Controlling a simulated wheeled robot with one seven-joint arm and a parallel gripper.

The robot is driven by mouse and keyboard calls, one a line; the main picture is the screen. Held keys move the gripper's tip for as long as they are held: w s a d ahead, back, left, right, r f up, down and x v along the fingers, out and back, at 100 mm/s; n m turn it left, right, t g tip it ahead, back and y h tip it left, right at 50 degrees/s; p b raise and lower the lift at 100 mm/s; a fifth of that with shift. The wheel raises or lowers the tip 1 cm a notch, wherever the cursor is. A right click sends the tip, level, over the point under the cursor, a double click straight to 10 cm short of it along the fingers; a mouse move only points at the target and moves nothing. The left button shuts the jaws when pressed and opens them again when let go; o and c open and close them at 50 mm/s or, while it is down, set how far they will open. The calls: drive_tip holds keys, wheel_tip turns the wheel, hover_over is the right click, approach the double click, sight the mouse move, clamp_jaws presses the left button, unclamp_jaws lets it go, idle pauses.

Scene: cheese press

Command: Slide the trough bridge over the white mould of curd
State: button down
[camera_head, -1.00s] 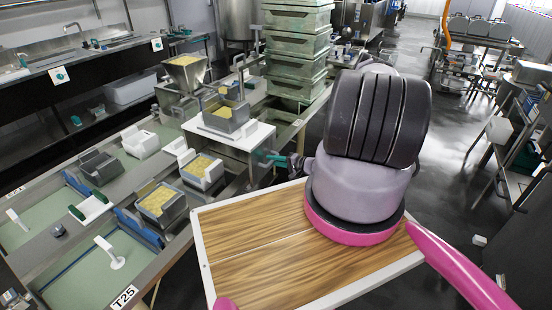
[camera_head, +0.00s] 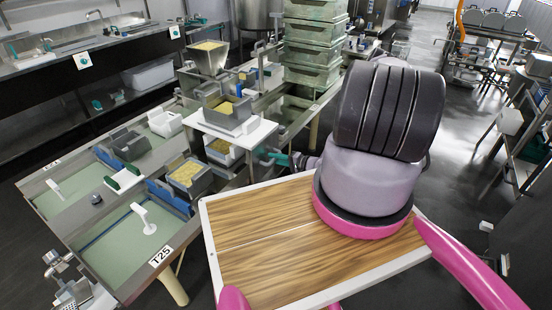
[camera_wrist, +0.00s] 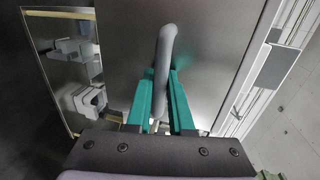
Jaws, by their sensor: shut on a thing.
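The trough bridge (camera_head: 257,134), a white plate carrying a grey trough with yellow contents, stands across the rails at mid-left in the head view. My gripper (camera_head: 276,158) has teal fingers at the bridge's right side. In the wrist view my gripper (camera_wrist: 160,95) is shut on a grey bar handle (camera_wrist: 167,42) in front of a flat metal panel, which appears to belong to the bridge.
A grey mould of curd (camera_head: 187,173) stands nearer on the bench, beside a blue piece (camera_head: 168,198). A metal hopper (camera_head: 208,60) with yellow curd is behind the bridge. Stacked green crates (camera_head: 313,50) rise behind my gripper. My wooden-topped base is in front.

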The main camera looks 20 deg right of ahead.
drive_tip(key=c, duration=0.8)
unclamp_jaws()
drive_tip(key=v, duration=1.1)
drive_tip(key=shift+f, duration=0.1)
